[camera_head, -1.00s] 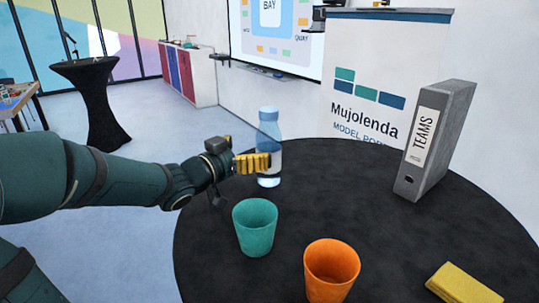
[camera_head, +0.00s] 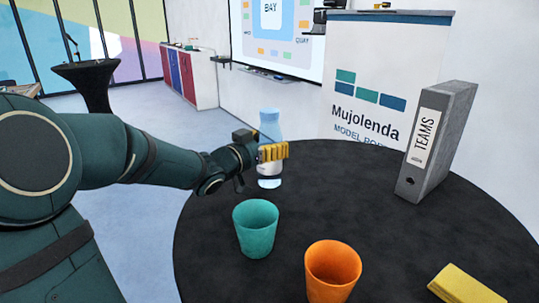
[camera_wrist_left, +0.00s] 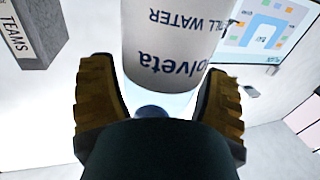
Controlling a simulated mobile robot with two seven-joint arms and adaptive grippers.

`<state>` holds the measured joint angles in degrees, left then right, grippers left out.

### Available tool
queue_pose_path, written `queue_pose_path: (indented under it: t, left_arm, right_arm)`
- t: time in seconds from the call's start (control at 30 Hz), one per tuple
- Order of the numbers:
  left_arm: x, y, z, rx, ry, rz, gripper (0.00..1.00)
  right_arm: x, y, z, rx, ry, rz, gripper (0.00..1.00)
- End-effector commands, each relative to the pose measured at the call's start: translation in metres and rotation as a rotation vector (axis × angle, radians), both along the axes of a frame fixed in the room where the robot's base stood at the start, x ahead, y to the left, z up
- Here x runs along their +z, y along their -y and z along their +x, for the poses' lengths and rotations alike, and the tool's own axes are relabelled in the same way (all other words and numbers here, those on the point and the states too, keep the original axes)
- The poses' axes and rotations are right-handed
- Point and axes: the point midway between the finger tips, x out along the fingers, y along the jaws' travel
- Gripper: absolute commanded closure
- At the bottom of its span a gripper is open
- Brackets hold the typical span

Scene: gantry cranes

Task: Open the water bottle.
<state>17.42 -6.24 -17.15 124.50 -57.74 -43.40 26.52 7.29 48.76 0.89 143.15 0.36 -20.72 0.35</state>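The water bottle (camera_head: 270,126), pale blue with a white label, stands upright on the black round table (camera_head: 325,215). My left gripper (camera_head: 272,152) is at the middle of the bottle, coming from the left. In the left wrist view the bottle (camera_wrist_left: 172,35) lies between the two yellow ribbed fingers of the left gripper (camera_wrist_left: 160,90), with its label text upside down. The fingers are spread, one on each side. I cannot tell whether they touch the bottle. My right gripper is not in view.
A teal cup (camera_head: 256,228) stands in front of the bottle, and an orange cup (camera_head: 332,271) is nearer. A grey TEAMS binder (camera_head: 436,140) stands at the right. A yellow item (camera_head: 465,285) lies at the front right. The table between bottle and binder is clear.

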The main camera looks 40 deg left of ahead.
Motion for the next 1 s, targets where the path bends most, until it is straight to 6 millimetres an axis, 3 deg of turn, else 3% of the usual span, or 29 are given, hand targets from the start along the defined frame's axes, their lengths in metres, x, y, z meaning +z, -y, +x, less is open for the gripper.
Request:
queue_pose_path:
  t: [0.03, 0.13, 0.57, 1.0]
  left_arm:
    - [0.0, 0.0, 0.0, 0.0, 0.0, 0.0, 0.46]
    - [0.0, 0.0, 0.0, 0.0, 0.0, 0.0, 0.79]
    - [0.007, 0.0, 0.0, 0.0, 0.002, 0.0, 0.79]
    - [0.085, 0.0, 0.0, -0.001, 0.003, 0.002, 0.79]
  right_arm:
    - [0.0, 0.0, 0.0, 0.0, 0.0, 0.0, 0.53]
    - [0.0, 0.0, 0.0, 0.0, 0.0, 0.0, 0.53]
    - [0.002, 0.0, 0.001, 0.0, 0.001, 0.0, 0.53]
    - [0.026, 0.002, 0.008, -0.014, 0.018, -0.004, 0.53]
